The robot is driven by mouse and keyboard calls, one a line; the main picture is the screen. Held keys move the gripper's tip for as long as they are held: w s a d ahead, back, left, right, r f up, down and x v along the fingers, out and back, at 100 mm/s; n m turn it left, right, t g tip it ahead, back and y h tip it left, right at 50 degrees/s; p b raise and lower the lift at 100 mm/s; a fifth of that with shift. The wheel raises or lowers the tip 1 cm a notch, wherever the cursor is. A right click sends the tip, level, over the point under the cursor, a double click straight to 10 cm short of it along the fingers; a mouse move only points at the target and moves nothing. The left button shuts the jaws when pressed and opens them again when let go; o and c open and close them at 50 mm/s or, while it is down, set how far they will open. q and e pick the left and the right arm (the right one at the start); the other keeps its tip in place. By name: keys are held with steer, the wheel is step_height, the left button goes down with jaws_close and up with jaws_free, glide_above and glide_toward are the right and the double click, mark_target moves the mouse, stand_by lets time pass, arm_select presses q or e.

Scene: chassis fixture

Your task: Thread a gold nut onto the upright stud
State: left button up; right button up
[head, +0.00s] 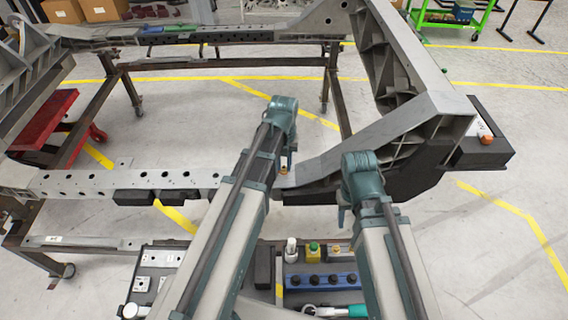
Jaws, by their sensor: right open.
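A small gold piece (284,170), which looks like the nut, shows at the inner end of the chassis's near rail (120,182). It is right below my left gripper (288,155), whose wrist is over the rail. The fingers are mostly hidden by my arm, so I cannot tell whether they grip the gold piece. The upright stud cannot be made out apart from it. My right gripper (341,215) is open and empty, pointing down to the right of the rail's end, above the tool tray.
A tool tray (150,262) in front holds a blue socket rack (322,281), a yellow-green item (313,251) and a white bottle (291,250). A red cart (50,125) stands at left. Open floor lies at right.

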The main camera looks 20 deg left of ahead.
arm_select(q)
steer(key=o, duration=0.3)
steer(key=shift+s, duration=0.2)
steer(key=shift+o, duration=0.2)
steer(key=shift+d, duration=0.1)
steer(key=shift+w+a+r, duration=0.1)
steer(key=shift+a+r, duration=0.05)
steer(key=shift+a, duration=0.05)
step_height(320, 180, up, 2)
steer(key=p, duration=0.2)
steer(key=shift+r+p, duration=0.1)
steer(key=shift+p, duration=0.25)
steer(key=shift+w, duration=0.1)
